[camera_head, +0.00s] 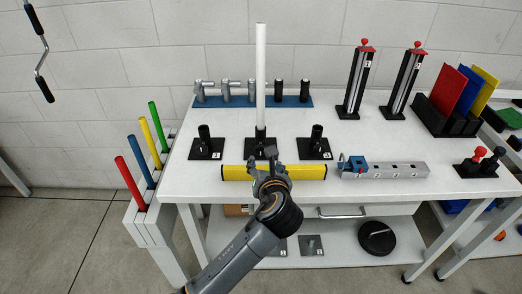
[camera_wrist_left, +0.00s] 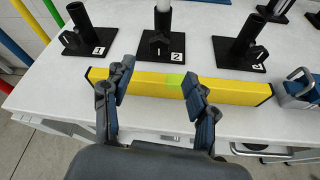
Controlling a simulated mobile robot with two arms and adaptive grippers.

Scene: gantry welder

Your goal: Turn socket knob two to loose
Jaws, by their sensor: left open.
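Socket two (camera_wrist_left: 162,24) is a black tube on a black plate marked 2, with a tall white tube (camera_head: 261,75) standing upright in it. Its dark knob (camera_wrist_left: 158,42) faces me in the left wrist view and carries a small white mark. In the head view socket two (camera_head: 260,137) is partly behind my gripper. My left gripper (camera_head: 268,172) is open over the yellow bar in front of socket two. In the left wrist view its two fingers (camera_wrist_left: 155,82) are spread and empty, apart from the knob. My right gripper is not in view.
A yellow bar (camera_head: 306,172) lies across the table just in front of the sockets. Socket one (camera_head: 205,142) and socket three (camera_head: 316,142) flank socket two. A grey vise-like rail with a blue block (camera_head: 357,164) is to the right. A blue rack (camera_head: 292,101) stands behind.

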